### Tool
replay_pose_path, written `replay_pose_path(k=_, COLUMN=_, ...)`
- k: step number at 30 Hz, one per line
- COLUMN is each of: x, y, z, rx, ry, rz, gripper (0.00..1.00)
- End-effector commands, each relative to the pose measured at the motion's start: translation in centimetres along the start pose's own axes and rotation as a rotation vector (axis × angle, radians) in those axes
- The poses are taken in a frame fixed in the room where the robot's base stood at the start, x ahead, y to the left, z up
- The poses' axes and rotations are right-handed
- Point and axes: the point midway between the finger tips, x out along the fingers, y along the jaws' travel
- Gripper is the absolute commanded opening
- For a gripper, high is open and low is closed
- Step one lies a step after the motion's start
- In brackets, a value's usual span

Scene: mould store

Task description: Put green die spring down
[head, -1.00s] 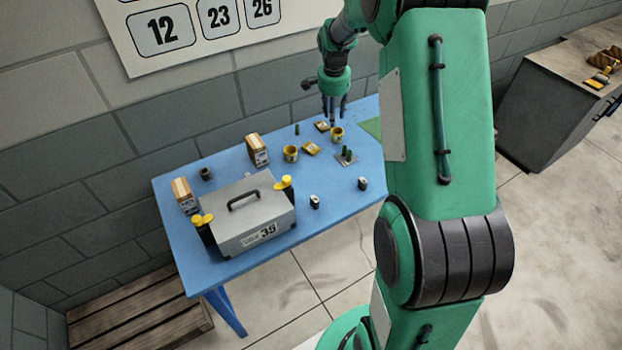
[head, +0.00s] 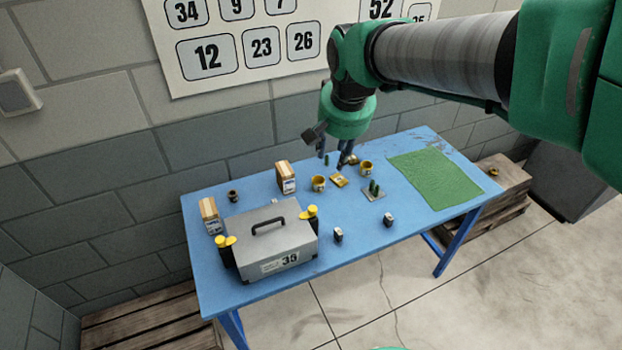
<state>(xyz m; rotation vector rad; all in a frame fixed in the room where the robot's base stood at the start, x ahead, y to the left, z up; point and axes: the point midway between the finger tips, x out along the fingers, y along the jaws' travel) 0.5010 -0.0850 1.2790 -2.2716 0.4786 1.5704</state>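A small green die spring (head: 327,159) stands upright near the back edge of the blue table (head: 350,240). My gripper (head: 333,158) points down at the back of the table, with its dark fingers apart. The spring shows in the gap between the fingers, nearer the left one. I cannot tell whether it is truly between them or behind them; no grip on it shows. More green springs (head: 374,187) stand on a small metal plate (head: 371,197) right of the middle. A green mat (head: 436,178) lies on the right part of the table.
Yellow cups (head: 319,183) (head: 366,168) and a yellow packet (head: 337,180) stand close to my gripper. A brown carton (head: 286,178) is to their left. A grey case (head: 266,240) fills the left front. Two small dark-sided objects (head: 338,235) (head: 388,220) stand in front. The mat is clear.

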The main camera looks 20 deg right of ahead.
Motion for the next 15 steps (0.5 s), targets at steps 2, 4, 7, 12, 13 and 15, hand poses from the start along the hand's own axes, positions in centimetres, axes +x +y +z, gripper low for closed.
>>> replay_pose_path(k=2, x=-1.6, y=-0.4, z=2.3, rx=-0.059, ry=0.019, rz=-0.018, gripper=0.35)
replay_pose_path(k=4, x=-2.6, y=-0.5, z=4.3, rx=-0.109, ry=0.031, rz=-0.030, gripper=0.35)
replay_pose_path(k=7, x=-4.0, y=-0.6, z=7.2, rx=-0.181, ry=0.050, rz=-0.049, gripper=0.35)
replay_pose_path(k=12, x=-5.5, y=-0.4, z=11.9, rx=-0.302, ry=0.082, rz=-0.079, gripper=0.35)
replay_pose_path(k=13, x=-5.7, y=-0.4, z=12.7, rx=-0.323, ry=0.088, rz=-0.084, gripper=0.35)
replay_pose_path(k=15, x=-6.0, y=-0.2, z=14.4, rx=-0.365, ry=0.100, rz=-0.094, gripper=0.35)
